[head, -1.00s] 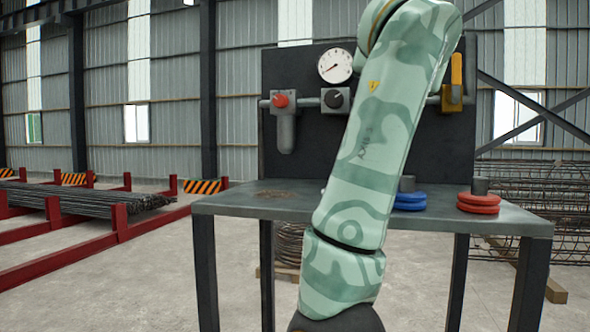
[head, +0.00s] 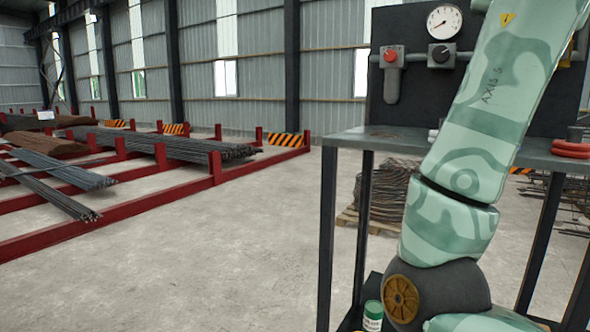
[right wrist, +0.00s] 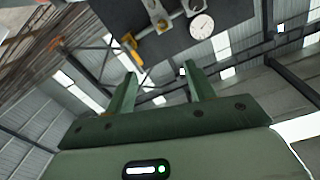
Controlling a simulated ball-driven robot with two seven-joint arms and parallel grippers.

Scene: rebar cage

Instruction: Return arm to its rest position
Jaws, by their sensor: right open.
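My right gripper (right wrist: 160,88) shows in the right wrist view with its two green fingers apart and nothing between them. Beyond the fingers are the dark panel (right wrist: 195,35) and the hall's roof and walls. In the head view my camouflage-patterned arm stands raised on the right, in front of the workbench (head: 385,140), and its gripper is outside the frame. My left gripper is not in view.
The dark panel carries a gauge (head: 444,22) and a red knob (head: 390,56). Red hoses (head: 571,149) lie on the bench. Red racks (head: 215,168) with rebar bundles stand left. A green-white can (head: 373,316) is low by the bench. Open concrete floor (head: 200,260) lies between.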

